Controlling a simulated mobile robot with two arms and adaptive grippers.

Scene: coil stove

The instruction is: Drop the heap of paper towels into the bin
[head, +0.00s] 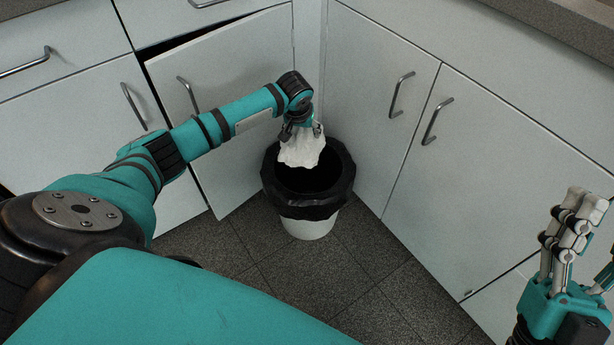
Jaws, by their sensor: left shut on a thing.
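The heap of paper towels (302,149) is a white crumpled bundle. My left gripper (303,131) is shut on its top and holds it over the mouth of the bin. The bin is white with a black liner (310,209) folded over its rim, and it stands on the floor in the cabinet corner. The lower end of the towels hangs at the bin's opening; I cannot tell how far inside it reaches. My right gripper (578,215) is raised at the right edge, away from the bin, with its fingers pointing up. Its finger opening is unclear because part of it is cut off.
White cabinets with metal handles surround the corner. One cabinet door (233,128) on the left stands slightly ajar behind my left arm. The dark tiled floor (365,270) in front of the bin is clear. A countertop edge (560,29) runs along the upper right.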

